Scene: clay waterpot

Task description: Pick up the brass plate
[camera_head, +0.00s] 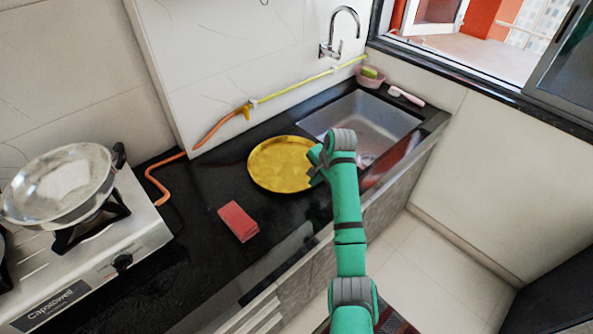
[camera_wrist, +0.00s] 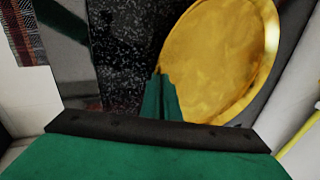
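The brass plate (camera_head: 281,164) is round and golden, and it is over the black counter just left of the sink. In the wrist view the plate (camera_wrist: 220,55) fills the upper right. My gripper (camera_head: 318,166) is at the plate's right rim in the head view. In the wrist view its two green fingers (camera_wrist: 160,88) are close together, with their tips at the plate's rim, and look shut on it. The exact contact is hidden, and I cannot tell whether the plate is clear of the counter.
A sink (camera_head: 375,122) with a tap (camera_head: 341,32) lies behind and right of the plate. A red sponge (camera_head: 238,221) lies on the counter in front. A stove (camera_head: 75,250) with a metal pan (camera_head: 60,185) stands left. An orange and yellow hose (camera_head: 245,108) runs along the wall.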

